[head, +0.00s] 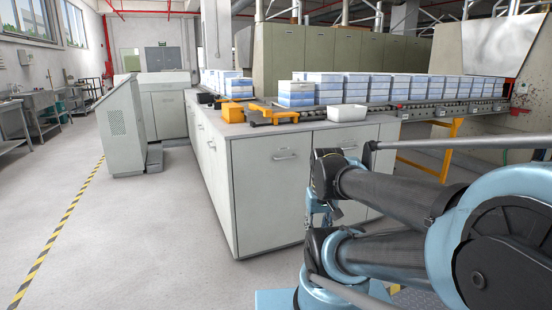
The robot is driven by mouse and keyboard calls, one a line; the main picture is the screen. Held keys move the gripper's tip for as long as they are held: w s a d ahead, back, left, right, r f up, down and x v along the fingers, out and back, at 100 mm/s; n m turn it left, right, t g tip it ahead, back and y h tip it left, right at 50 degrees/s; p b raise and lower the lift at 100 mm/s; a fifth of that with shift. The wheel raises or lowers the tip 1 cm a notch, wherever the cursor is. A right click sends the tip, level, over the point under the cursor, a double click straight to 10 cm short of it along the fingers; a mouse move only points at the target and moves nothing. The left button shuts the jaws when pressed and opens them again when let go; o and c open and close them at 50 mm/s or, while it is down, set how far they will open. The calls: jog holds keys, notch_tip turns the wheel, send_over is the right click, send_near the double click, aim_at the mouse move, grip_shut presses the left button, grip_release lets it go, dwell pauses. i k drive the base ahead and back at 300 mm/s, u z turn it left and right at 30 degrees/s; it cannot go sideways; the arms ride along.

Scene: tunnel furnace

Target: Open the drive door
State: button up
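A pale grey cabinet (235,200) stands in the middle of the head view. Its front has a closed door (272,195) with a bar handle (285,156). A second closed door (353,143) to its right is partly hidden by my arm. More panels with handles run along its left side, all closed. No label shows which one is the drive door. My arm is folded at the lower right. Small metal parts at its near end, perhaps my gripper (322,207), overlap the cabinet front. I cannot make out its fingers, and no contact with a handle is visible.
A grey control console (122,128) stands at the left. Orange tools (272,115) and a white tray (347,113) lie on the cabinet top. A conveyor (450,108) with stacked blue-white boxes runs behind. The floor (130,240) left of the cabinet is clear.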

aim_at(271, 174)
jog(key=u, duration=0.05)
jog(key=i, duration=1)
jog(key=z, duration=0.05)
